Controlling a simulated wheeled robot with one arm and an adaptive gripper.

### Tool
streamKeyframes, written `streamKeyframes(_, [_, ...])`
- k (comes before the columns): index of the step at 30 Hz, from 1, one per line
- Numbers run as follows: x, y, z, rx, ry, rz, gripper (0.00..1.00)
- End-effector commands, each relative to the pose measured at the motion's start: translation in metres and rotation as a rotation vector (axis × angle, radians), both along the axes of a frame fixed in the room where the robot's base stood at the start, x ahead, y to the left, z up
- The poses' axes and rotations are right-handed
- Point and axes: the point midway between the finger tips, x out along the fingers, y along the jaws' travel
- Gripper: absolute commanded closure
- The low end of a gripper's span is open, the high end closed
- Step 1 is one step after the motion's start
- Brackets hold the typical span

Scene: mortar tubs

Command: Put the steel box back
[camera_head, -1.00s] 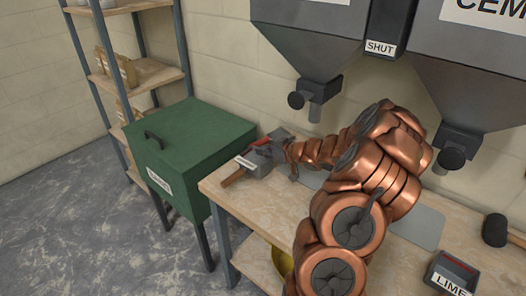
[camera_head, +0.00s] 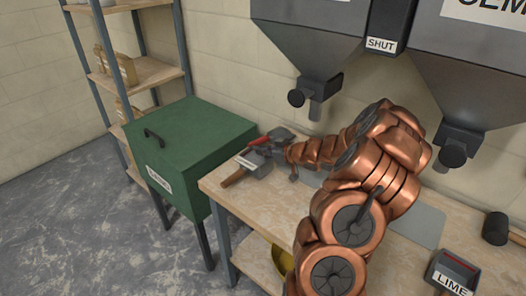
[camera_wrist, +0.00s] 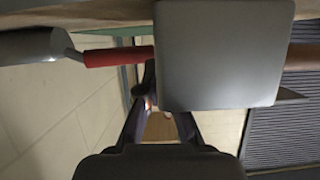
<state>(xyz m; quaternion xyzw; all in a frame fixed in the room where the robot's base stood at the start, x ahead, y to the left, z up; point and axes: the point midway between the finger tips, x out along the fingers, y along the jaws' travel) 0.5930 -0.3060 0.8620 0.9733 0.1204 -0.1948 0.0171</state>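A grey steel box (camera_head: 257,162) with a pale label on its front is at the left end of the bench. My gripper (camera_head: 277,147) is right at it, on its right side in the head view. In the wrist view the box's flat grey face (camera_wrist: 225,55) fills the upper middle and hides part of the fingers. One dark fingertip shows at the box's left edge. I cannot tell whether the fingers are closed on the box or only beside it.
A red handle (camera_wrist: 115,57) and a brown wooden handle (camera_head: 234,178) lie close to the box. A green lidded bin (camera_head: 190,140) stands left of the bench. A LIME box (camera_head: 453,273) and a black-headed mallet (camera_head: 496,229) are at the right. Hoppers (camera_head: 310,40) hang above.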

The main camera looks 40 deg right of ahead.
Motion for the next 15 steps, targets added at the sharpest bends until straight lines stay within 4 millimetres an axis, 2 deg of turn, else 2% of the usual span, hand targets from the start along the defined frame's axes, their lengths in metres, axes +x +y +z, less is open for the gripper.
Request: streamKeyframes(15, [0.0001,0.0,-0.0085,0.001,-0.001,0.0,1.0])
